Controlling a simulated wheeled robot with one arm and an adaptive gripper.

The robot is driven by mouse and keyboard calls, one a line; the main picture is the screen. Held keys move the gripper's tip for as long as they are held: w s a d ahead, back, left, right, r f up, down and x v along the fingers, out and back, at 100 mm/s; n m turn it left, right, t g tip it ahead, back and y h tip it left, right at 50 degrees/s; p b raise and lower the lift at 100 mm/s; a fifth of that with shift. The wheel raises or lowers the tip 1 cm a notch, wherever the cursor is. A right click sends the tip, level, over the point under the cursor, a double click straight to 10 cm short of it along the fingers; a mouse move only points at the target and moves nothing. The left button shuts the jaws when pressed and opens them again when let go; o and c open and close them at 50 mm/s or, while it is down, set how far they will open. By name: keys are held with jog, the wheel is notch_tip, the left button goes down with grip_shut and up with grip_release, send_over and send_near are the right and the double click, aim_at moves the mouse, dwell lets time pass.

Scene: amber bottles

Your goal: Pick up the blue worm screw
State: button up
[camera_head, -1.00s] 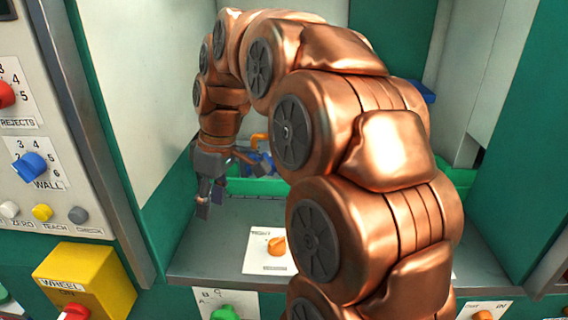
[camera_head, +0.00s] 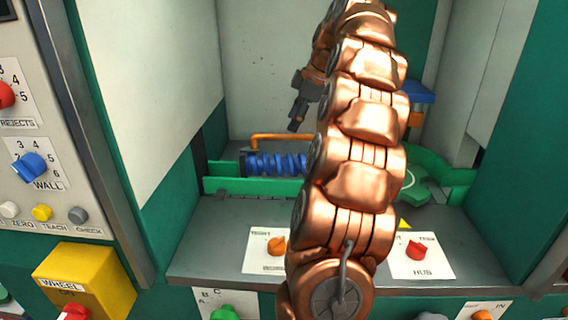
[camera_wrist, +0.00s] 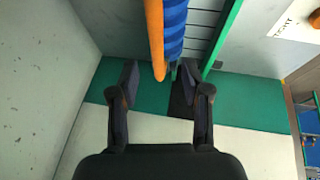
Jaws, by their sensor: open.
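The blue worm screw (camera_head: 276,164) lies level at the back of the grey shelf, behind a low green rail. My copper arm hides what is right of it in the head view. In the wrist view the worm screw (camera_wrist: 174,28) runs down from the top edge, its end near the gap between my fingertips. My gripper (camera_wrist: 160,75) is open and empty, its two dark fingers apart. In the head view my gripper (camera_head: 297,118) is above and slightly right of the visible part of the screw, apart from it.
An orange bar (camera_head: 285,136) runs just behind and above the screw; it also shows beside it in the wrist view (camera_wrist: 154,38). The green rail (camera_head: 250,187) stands in front. Pale walls (camera_head: 145,90) close the bay. An orange knob (camera_head: 277,246) and a red knob (camera_head: 416,250) sit in front.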

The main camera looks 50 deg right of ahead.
aim_at(284, 137)
jog(key=shift+x, duration=1.15)
jog(key=shift+p+x, duration=1.05)
jog(key=shift+x, duration=0.15)
jog(key=shift+p+x, duration=0.3)
jog(key=shift+x, duration=1.05)
jog(key=shift+w+d, duration=0.15)
jog(key=shift+w, duration=0.05)
grip_shut()
